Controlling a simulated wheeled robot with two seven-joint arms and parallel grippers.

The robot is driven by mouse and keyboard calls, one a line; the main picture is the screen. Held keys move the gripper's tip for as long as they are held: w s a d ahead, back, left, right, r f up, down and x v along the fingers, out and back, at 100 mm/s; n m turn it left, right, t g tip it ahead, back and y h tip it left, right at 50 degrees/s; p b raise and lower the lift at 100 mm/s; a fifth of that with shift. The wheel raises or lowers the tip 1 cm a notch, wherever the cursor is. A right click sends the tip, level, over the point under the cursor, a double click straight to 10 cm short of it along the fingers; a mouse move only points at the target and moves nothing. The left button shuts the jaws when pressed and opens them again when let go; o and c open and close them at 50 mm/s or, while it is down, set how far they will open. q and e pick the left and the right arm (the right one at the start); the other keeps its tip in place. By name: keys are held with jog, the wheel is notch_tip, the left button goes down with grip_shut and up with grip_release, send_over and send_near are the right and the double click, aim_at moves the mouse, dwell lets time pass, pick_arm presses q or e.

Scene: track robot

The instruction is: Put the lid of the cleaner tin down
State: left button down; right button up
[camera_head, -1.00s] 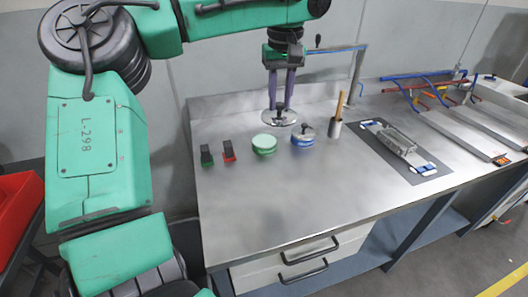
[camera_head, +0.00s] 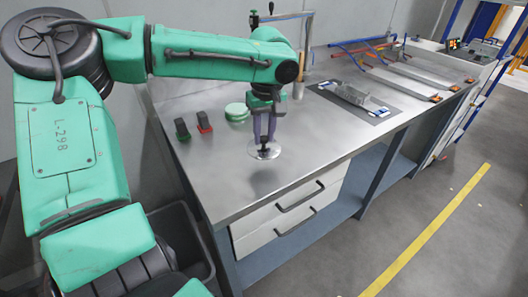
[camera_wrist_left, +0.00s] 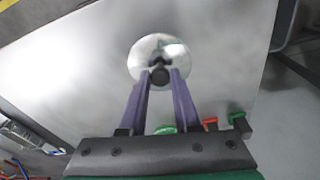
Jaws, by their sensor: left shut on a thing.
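My left gripper (camera_head: 264,143) is shut on the dark knob of the lid, a round silver disc (camera_head: 255,154). The lid hangs roughly level over the front part of the steel bench, with a dark patch on the bench below it; it looks a little above the top. In the left wrist view, the lid (camera_wrist_left: 145,60) is beyond the fingertips (camera_wrist_left: 160,78). A green tin (camera_head: 237,112) stands on the bench behind and left of the gripper. The blue tin is hidden in the head view now. My right gripper is not in view.
A green block (camera_head: 182,130) and a red block (camera_head: 204,122) with dark tops stand at the left. A holder (camera_head: 298,91) and a dark mat with a metal part (camera_head: 352,95) are further right. The bench front around the lid is clear.

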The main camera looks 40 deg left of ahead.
aim_at(265, 144)
pick_arm(q)
notch_tip(265, 144, down, 5)
jog(key=shift+w+f, duration=0.1)
jog(key=shift+f, duration=0.05)
jog(key=shift+f, duration=0.1)
jog(key=c, duration=0.6)
grip_release()
jog(key=shift+c, duration=0.2)
notch_tip(265, 144, up, 12)
jog(key=d, duration=0.1)
jog(key=shift+s+d+p, duration=0.15)
jog(key=shift+s+p, duration=0.25)
jog(key=shift+p, duration=0.05)
